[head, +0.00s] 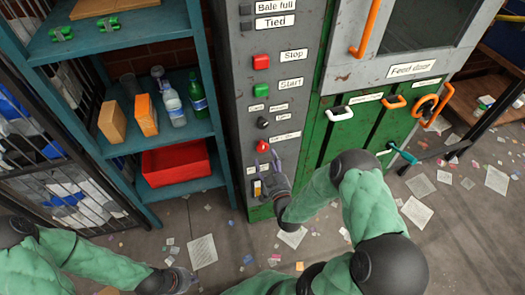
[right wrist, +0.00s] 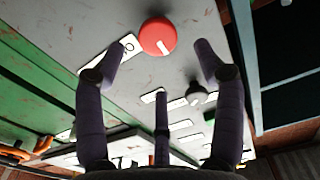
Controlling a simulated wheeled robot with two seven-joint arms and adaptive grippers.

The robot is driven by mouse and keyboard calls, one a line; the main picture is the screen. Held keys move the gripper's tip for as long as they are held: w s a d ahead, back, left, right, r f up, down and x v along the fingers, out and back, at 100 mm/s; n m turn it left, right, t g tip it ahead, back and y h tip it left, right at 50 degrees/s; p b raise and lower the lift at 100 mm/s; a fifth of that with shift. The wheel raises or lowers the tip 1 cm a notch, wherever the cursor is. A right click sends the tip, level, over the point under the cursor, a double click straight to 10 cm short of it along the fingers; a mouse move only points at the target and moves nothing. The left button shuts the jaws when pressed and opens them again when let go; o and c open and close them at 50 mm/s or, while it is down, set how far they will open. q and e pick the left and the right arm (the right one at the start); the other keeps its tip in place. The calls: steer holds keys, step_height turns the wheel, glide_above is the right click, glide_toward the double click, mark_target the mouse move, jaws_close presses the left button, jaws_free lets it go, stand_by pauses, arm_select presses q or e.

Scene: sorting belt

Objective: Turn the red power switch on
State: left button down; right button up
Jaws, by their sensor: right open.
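The red power switch (head: 263,146) is a round red knob on the grey control panel, low in the button column. In the right wrist view the red knob (right wrist: 157,36) carries a white pointer mark and has a white label beside it. My right gripper (head: 266,163) is just below and in front of the knob in the head view. In the right wrist view its fingers (right wrist: 160,62) are spread, with the knob beyond the gap between their tips, and nothing is held. My left gripper (head: 183,281) hangs low at the bottom left; its fingers are too small and dark to read.
Above the knob are a black selector (head: 262,123), a green start button (head: 261,87) and a red stop button (head: 261,61). A teal shelf (head: 205,125) with bottles and a red bin (head: 176,166) stands left. Green doors with handles (head: 339,113) are right. Paper scraps litter the floor.

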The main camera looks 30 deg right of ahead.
mark_target(263, 148)
steer(key=shift+b+x, duration=0.65)
steer(key=shift+x, duration=2.4)
steer(key=c, duration=1.1)
